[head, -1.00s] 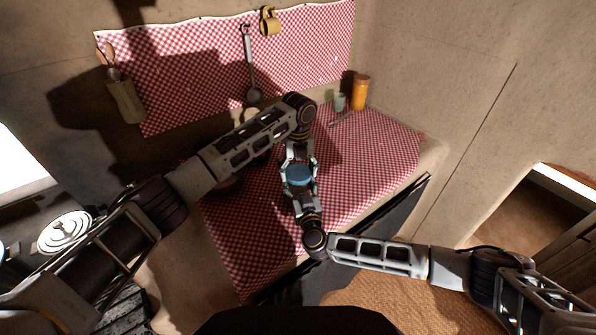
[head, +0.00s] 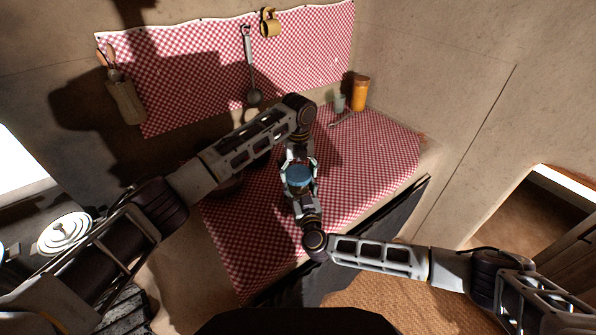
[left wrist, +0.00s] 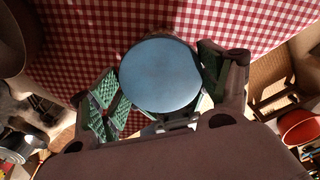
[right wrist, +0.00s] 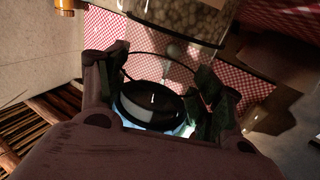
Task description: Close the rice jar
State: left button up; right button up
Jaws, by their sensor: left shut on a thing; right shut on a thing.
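The round blue lid (head: 298,178) is between my two grippers above the cloth. The left wrist view shows its flat blue face (left wrist: 161,75) between the fingers of my left gripper (left wrist: 165,95); my left gripper (head: 299,160) reaches it from the far side. My right gripper (head: 302,196) reaches it from the near side. In the right wrist view a dark disc with a bluish edge (right wrist: 150,105) sits between the fingers of my right gripper (right wrist: 155,95). Both grippers are shut on the lid. A glass jar of pale grains (right wrist: 185,15) shows at the top there, partly cut off; the head view does not show it clearly.
The counter has a red checked cloth (head: 375,150). The cloth's right part is mostly clear.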

pick_arm(q)
jog(key=shift+f, duration=0.5)
dwell(0.8)
jog(key=shift+s+f, duration=0.15)
jog(key=shift+f, duration=0.25)
jog(key=shift+c, duration=0.7)
jog(key=shift+r, duration=0.2)
jog(key=shift+r, duration=0.4)
dwell(1.1)
jog(key=shift+a+f, duration=0.15)
jog(key=shift+f, duration=0.75)
dwell(0.8)
jog(key=shift+o, duration=0.4)
jog(key=o, duration=0.7)
